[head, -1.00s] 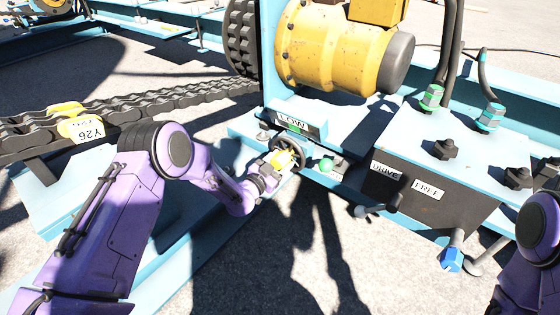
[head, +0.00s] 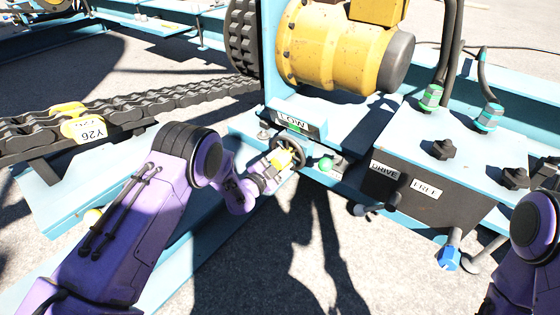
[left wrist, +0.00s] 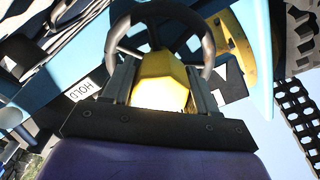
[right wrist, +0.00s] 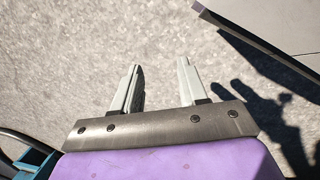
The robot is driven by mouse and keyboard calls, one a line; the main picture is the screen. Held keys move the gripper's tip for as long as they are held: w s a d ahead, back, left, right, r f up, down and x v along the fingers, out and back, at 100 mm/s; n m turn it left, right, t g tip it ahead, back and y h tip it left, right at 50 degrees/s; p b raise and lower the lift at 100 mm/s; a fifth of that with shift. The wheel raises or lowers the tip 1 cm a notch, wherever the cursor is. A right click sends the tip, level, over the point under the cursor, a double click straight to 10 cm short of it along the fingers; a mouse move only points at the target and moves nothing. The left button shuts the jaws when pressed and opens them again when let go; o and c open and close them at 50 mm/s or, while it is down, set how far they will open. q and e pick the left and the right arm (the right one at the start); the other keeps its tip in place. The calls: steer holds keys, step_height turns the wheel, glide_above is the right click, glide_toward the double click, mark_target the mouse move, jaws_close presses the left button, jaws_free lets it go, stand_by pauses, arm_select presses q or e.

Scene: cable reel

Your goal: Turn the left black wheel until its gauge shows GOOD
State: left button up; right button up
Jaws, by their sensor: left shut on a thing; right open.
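The black wheel (head: 292,150) sits on the blue frame below a small gauge (head: 294,120) that reads LOW. It also shows in the left wrist view as a dark ring (left wrist: 160,14) with spokes. A yellow faceted hub (left wrist: 160,82) is at its middle. My left gripper (head: 277,162) is at the wheel, with its fingers shut on the hub from both sides. The fingertips are partly hidden. My right gripper (right wrist: 160,78) is open and empty above the concrete ground; in the head view only part of my right arm shows.
A green ball knob (head: 326,164) is just right of the wheel. A dark box (head: 400,185) with DRIVE and FREE labels and levers stands further right. A yellow motor (head: 335,45) is above, and a heavy chain (head: 165,97) runs at left.

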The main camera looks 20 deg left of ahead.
arm_select(q)
steer(key=shift+f, duration=0.15)
steer(key=o, duration=1.5)
steer(key=shift+s+a, duration=0.1)
steer(key=shift+s, duration=0.1)
steer(key=p+v, duration=0.4)
steer(key=v, duration=0.6)
steer(key=shift+s, duration=0.1)
arm_select(e)
steer(key=w+r+m+t, duration=0.1)
steer(key=w+r+m+t+h, duration=0.1)
steer(key=w, duration=0.1)
steer(key=w+r+m+t, duration=0.1)
steer(key=shift+w+d+t+h, duration=0.1)
steer(key=shift+w+t+h, duration=0.15)
steer(key=shift+t+h, duration=0.15)
arm_select(q)
steer(key=shift+r, duration=0.25)
steer(key=shift+c, duration=0.4)
arm_select(e)
steer(key=shift+r, duration=0.2)
